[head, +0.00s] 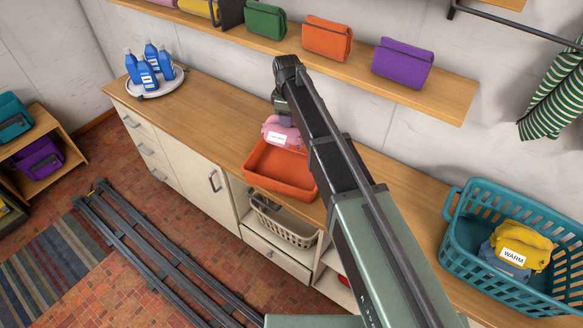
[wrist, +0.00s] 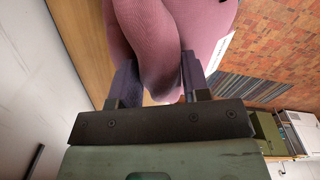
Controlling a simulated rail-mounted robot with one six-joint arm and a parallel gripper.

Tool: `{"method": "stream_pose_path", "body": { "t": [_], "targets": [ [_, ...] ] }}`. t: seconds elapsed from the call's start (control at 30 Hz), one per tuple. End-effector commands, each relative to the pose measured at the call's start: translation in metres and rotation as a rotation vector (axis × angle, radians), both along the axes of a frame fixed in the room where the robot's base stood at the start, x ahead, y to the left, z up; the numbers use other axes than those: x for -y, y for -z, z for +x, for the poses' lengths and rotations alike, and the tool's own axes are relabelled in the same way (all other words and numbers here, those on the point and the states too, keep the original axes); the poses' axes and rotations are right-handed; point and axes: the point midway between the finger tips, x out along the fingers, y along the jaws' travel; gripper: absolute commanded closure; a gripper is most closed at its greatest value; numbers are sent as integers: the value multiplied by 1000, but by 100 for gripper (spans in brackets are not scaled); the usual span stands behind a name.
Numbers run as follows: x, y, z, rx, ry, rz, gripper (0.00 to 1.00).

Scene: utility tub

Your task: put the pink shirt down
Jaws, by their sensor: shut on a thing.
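The pink shirt (head: 283,128) is a folded bundle with a white label, seen in the head view over the back edge of the orange-red tub (head: 262,180). My gripper (wrist: 158,88) is shut on the pink shirt, which also fills the upper middle of the wrist view (wrist: 150,35) between the two fingers. In the head view my arm comes in from the lower right and hides the tub's right part. The visible part of the tub floor is bare. I cannot tell whether the shirt touches the tub or the counter.
A teal basket (head: 462,230) at the right holds yellow clothing (head: 525,240) labelled WARM and blue clothing (head: 503,262). Blue bottles (head: 148,70) stand on a round tray at the left. Coloured pouches line the shelf (head: 455,102) above. The counter (head: 205,110) between tray and tub is clear.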

Motion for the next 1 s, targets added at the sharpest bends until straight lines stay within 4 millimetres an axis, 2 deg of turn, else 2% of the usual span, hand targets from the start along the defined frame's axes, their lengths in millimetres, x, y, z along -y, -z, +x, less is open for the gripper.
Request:
{"method": "stream_pose_path", "body": {
  "t": [0.03,0.1,0.3,0.4,0.47,0.63,0.8,0.87,1.0],
  "targets": [
    [0,26,0,0,1,0,91],
    [0,50,0,0,1,0,91],
    [0,118,0,0,2,0,92],
    [0,143,0,0,2,0,92],
    [0,148,0,0,2,0,92],
    [0,147,0,0,2,0,92],
    [0,183,0,0,2,0,92],
    [0,191,0,0,2,0,92],
    [0,187,0,0,2,0,91]
  ]
}}
